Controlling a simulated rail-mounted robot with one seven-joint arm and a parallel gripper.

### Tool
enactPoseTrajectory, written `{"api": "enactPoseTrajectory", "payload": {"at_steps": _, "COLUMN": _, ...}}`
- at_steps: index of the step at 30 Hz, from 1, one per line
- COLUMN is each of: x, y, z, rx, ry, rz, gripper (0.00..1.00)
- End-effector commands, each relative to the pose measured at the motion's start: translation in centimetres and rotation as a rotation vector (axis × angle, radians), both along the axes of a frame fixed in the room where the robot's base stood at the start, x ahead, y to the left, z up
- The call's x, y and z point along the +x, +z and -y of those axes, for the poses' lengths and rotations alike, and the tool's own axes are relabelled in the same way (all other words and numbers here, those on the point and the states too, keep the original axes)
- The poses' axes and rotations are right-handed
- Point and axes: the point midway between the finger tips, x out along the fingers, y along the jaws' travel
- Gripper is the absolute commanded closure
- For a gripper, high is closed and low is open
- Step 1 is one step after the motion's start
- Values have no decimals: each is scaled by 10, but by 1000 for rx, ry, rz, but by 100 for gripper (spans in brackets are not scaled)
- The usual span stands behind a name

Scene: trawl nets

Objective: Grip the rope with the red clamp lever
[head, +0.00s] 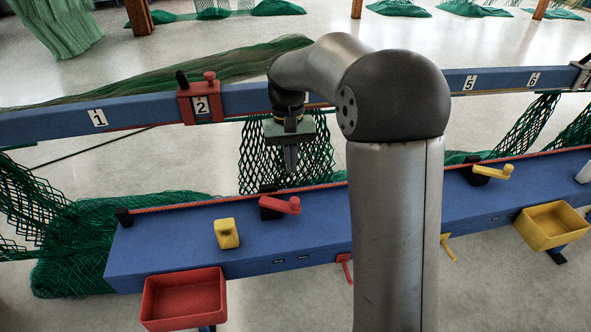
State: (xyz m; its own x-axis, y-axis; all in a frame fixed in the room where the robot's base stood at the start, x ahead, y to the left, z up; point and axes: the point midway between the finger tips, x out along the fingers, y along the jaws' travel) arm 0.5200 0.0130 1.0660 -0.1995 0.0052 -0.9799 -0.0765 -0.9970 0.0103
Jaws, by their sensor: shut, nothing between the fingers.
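The red clamp lever (281,205) sits on a black block at the back edge of the blue bench (180,249), left of my arm. The orange-red rope (190,203) runs along the bench's back edge and passes at the clamp; whether the clamp presses on it cannot be told. My gripper (291,168) points down above and slightly behind the red lever. Its fingers are together and empty, apart from the lever.
A yellow block (227,233) stands left of the lever. A yellow lever (493,171) is farther right. A red bin (184,299) and a yellow bin (553,226) hang at the front. A blue numbered rail (140,113) and green netting (95,230) lie behind. My arm hides the bench's middle.

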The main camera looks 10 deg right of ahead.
Motion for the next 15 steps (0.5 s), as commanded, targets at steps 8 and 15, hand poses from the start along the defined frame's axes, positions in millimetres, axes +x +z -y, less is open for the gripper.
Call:
{"api": "enactPoseTrajectory", "payload": {"at_steps": 8, "x": 41, "y": -1, "z": 5, "rx": 14, "ry": -31, "rz": -40, "gripper": 100}}
{"api": "enactPoseTrajectory", "payload": {"at_steps": 15, "x": 43, "y": -1, "z": 5, "rx": 15, "ry": -33, "rz": -41, "gripper": 100}}
